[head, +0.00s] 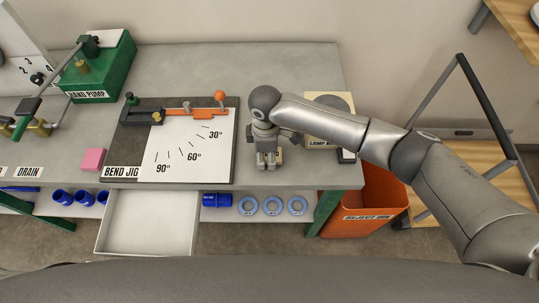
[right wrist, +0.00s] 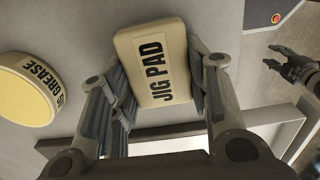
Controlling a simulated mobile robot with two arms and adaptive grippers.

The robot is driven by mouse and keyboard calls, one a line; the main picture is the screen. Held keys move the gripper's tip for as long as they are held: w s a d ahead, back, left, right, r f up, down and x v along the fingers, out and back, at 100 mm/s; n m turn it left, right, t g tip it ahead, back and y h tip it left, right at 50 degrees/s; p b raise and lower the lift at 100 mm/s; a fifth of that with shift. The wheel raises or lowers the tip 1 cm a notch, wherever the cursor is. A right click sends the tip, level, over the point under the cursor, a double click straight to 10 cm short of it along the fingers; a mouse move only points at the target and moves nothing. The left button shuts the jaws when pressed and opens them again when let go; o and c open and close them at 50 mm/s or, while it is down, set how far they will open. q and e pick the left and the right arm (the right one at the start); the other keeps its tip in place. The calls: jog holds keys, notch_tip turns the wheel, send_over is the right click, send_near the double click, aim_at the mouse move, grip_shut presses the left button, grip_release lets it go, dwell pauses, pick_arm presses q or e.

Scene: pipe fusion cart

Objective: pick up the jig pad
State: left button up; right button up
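The jig pad (right wrist: 158,68) is a cream block with black lettering, in the right wrist view. My right gripper (right wrist: 157,75) points down with a finger along each of two opposite sides of it. Both fingers look flush against the pad, with no clear gap. In the head view the right gripper (head: 269,158) is low over the bench, right of the bend jig, and mostly hides the pad. I cannot tell whether the pad is clear of the bench. My left gripper (right wrist: 288,62) shows at the right wrist view's edge, empty, its fingers apart. The head view does not show it.
The bend jig board (head: 190,160) lies left of the right gripper. A yellow grease tin (right wrist: 28,88) stands near the pad. A lamp box (head: 320,138) is to the right. An open drawer (head: 148,225) juts out in front, and an orange reject bin (head: 365,205) stands below.

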jog(key=shift+c, duration=1.3)
jog(key=shift+r, duration=0.2)
jog(key=shift+r, duration=0.25)
notch_tip(320, 180, up, 2)
jog(key=shift+r+b, duration=0.1)
jog(key=shift+b, duration=0.2)
jog(key=s+r+b, duration=0.3)
jog(key=s+r, duration=0.7)
jog(key=s, duration=0.4)
